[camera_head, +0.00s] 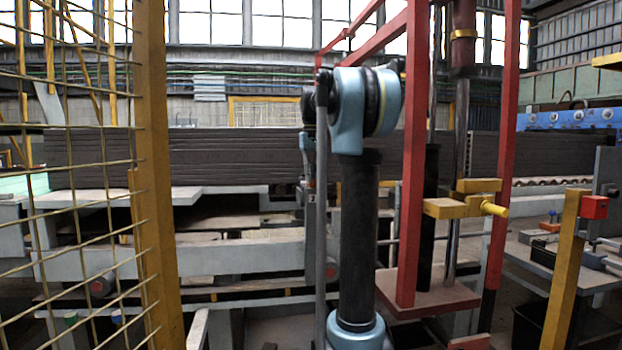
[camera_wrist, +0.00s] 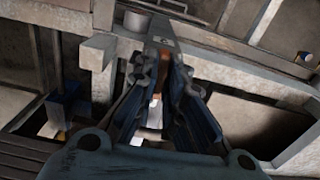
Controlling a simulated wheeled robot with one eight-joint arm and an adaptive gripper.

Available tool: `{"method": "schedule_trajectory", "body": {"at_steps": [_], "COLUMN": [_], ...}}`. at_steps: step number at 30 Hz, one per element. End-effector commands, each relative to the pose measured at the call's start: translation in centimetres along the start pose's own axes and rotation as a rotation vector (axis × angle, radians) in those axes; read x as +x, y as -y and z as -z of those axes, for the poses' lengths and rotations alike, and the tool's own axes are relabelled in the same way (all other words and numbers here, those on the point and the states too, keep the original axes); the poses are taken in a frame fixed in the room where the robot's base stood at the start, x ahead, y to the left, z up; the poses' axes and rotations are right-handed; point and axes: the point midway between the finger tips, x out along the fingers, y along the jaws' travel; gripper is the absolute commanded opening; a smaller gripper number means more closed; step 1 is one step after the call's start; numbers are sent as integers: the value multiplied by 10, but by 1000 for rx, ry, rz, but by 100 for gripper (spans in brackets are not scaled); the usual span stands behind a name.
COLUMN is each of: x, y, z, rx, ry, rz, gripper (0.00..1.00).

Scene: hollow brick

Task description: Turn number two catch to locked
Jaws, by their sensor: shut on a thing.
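In the wrist view, my gripper (camera_wrist: 161,68) reaches forward with its two dark ridged fingers on either side of a narrow gap. It is shut on a small part at the fingertips, mostly hidden by them, which seems to be the catch. A grey metal piece (camera_wrist: 163,41) with a small dark mark lies just beyond the tips. I cannot read a number on it or tell whether the catch is locked. In the head view, my blue and black arm stands in front of the machine, and the gripper and the catch cannot be made out there.
A red upright (camera_head: 412,160) stands just right of my arm, with a yellow block and handle (camera_head: 465,206) beside it. A yellow post with wire mesh (camera_head: 155,190) stands at the left. A long grey brick stack (camera_head: 240,160) runs behind. Grey beams (camera_wrist: 235,62) crowd the wrist view.

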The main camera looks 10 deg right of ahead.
Motion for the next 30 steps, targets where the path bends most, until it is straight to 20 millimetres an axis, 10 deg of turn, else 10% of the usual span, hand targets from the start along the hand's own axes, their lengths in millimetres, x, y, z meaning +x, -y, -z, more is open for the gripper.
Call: {"method": "schedule_trajectory", "body": {"at_steps": [20, 23, 30], "x": [0, 0, 0], "y": [0, 0, 0], "z": [2, 1, 0], "rx": [63, 63, 62], "ry": [-3, -3, -1], "rz": [0, 0, 0], "gripper": [0, 28, 30]}}
